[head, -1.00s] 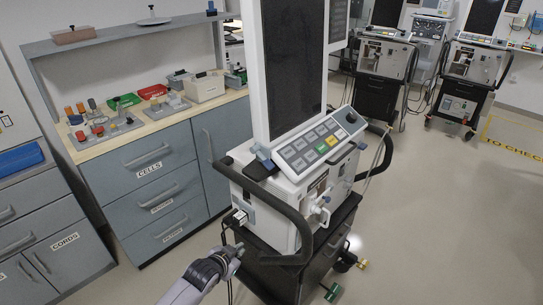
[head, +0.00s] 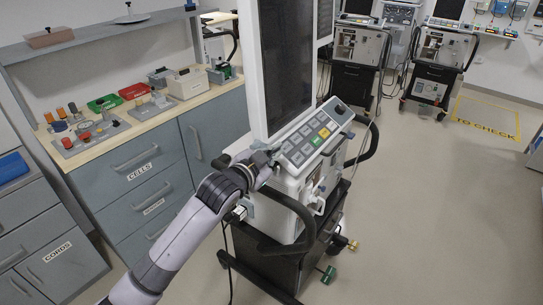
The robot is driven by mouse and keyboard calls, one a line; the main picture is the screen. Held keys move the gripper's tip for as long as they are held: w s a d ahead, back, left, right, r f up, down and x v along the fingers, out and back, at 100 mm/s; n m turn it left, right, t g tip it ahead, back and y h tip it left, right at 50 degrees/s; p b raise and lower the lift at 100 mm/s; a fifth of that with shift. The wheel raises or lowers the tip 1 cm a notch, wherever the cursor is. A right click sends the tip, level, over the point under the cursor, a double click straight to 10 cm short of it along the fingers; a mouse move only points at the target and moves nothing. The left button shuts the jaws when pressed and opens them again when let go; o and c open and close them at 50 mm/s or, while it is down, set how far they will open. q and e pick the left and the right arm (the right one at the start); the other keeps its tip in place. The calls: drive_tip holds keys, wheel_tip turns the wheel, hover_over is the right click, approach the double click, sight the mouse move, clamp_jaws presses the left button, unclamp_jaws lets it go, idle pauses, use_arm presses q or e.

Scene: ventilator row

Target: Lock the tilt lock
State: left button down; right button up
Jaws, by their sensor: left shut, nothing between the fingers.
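The ventilator (head: 300,190) stands on its cart in the middle of the head view. Its tall dark screen (head: 287,70) rises above a sloped key panel (head: 318,136). A blue-grey lever-like part (head: 262,145), which looks like the tilt lock, is at the left end of the panel, by the foot of the screen. My left gripper (head: 269,163) is shut and empty, right at this part and partly covering it. I cannot tell whether they touch, nor how the lock is set. My right gripper is not in view.
The cart's dark handle (head: 290,206) curves below my left arm. A counter with cell trays (head: 90,135) and drawers stands to the left. More ventilators (head: 440,60) stand at the back.

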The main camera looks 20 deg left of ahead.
use_arm(q)
drive_tip(key=shift+m, duration=0.4)
drive_tip(key=f, duration=0.1)
drive_tip(key=w+a+f, duration=0.1)
drive_tip(key=f, duration=0.1)
drive_tip(key=w+f, duration=0.1)
drive_tip(key=f, duration=0.1)
drive_tip(key=shift+w+a+f, duration=0.1)
drive_tip(key=shift+a+f, duration=0.15)
drive_tip(key=shift+a, duration=0.15)
drive_tip(key=shift+f+m, duration=0.15)
drive_tip(key=shift+m, duration=0.25)
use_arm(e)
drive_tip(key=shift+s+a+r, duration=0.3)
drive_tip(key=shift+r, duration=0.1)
use_arm(q)
drive_tip(key=shift+f, duration=0.1)
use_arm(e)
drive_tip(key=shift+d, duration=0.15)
use_arm(q)
drive_tip(key=shift+p, duration=0.3)
